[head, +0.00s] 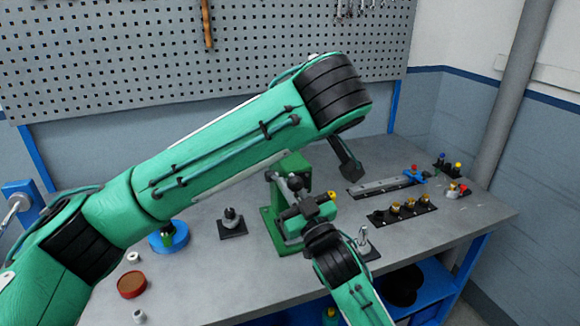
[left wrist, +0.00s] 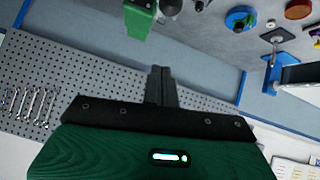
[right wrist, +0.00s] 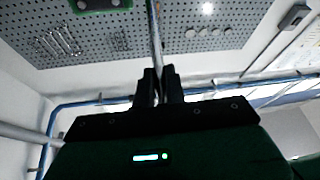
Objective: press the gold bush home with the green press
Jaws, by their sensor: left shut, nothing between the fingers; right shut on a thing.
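The green press (head: 292,166) stands on the middle of the bench, partly hidden by my arms. My right gripper (head: 310,211) is in front of it. In the right wrist view my right gripper (right wrist: 157,75) is shut on a thin metal rod, the press lever (right wrist: 155,32). My left gripper (left wrist: 160,72) is shut and empty in the left wrist view, with the green press (left wrist: 138,22) beyond its tips. Several gold-coloured pieces (head: 396,206) stand on a black strip to the right; whether a gold bush sits in the press is hidden.
A blue round dish (head: 168,240) and a black-based fixture (head: 232,224) stand left of the press. A red-brown round piece (head: 131,284) lies front left. A metal rail (head: 385,186) lies at the right. My left arm crosses above the bench.

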